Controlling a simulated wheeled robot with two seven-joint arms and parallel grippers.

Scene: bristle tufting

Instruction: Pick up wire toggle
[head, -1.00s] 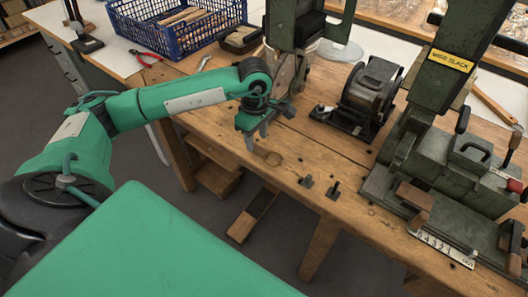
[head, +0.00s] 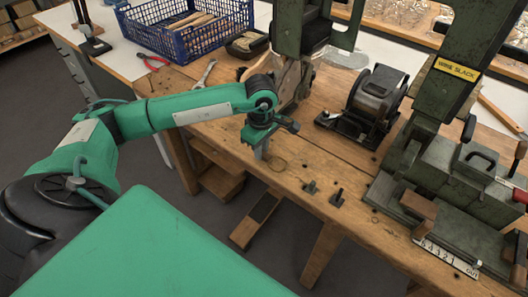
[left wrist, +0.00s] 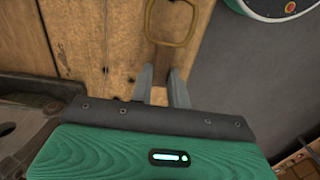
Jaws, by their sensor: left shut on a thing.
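The wire toggle (left wrist: 176,40) is a brass-coloured wire loop with a narrow stem, at the top middle of the left wrist view. Its stem runs down between the two grey fingers of my left gripper (left wrist: 161,84), which is shut on it. In the head view my left gripper (head: 260,150) points down at the front edge of the bench; its fingers look close together. A thin ring (head: 277,164) shows beside the fingertips there; I cannot tell whether it is the loop or a mark on the wood. The toggle's height above the bench is unclear. My right gripper is not in view.
The wooden bench (head: 240,135) carries two small dark fittings (head: 311,187) near its front edge, a dark reel machine (head: 377,95) and a large green machine (head: 440,120). A blue crate (head: 185,30) and red pliers (head: 153,60) are at the back left.

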